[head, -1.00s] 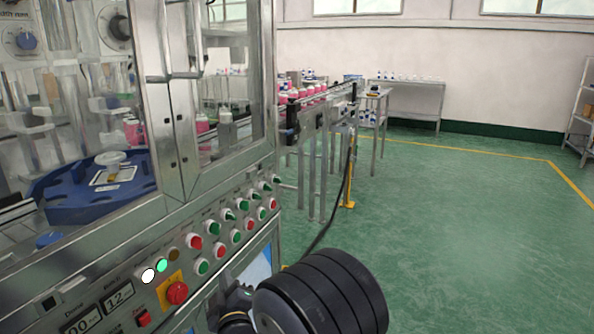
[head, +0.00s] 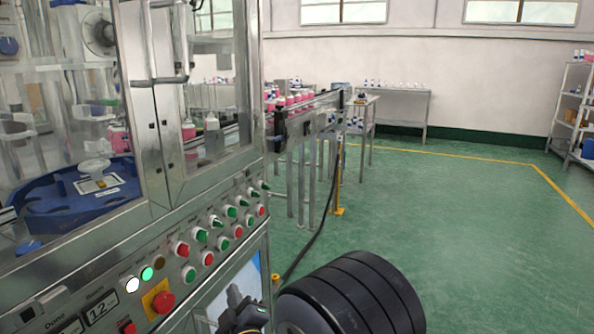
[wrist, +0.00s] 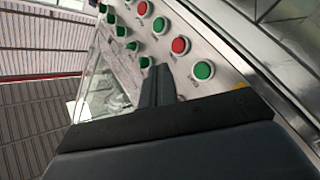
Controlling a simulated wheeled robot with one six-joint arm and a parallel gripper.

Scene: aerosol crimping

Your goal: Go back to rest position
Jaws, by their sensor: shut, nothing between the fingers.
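My gripper shows in the wrist view (wrist: 158,85) with its dark fingers together and nothing between them. Its tips lie over the crimping machine's control panel (wrist: 205,40), close to the red and green buttons; I cannot tell whether they touch it. In the head view my gripper (head: 240,305) is at the bottom, partly hidden behind my own black arm link, in front of the panel's lower edge. The panel (head: 215,215) carries rows of red and green knobs, a lit green lamp (head: 147,273) and a red emergency button on yellow (head: 162,302).
The machine's glazed doors (head: 165,100) stand at left, with a blue rotary plate (head: 75,205) inside. A conveyor (head: 310,110) with pink bottles runs behind. Open green floor (head: 450,230) lies to the right. Shelves (head: 570,105) stand at the far right.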

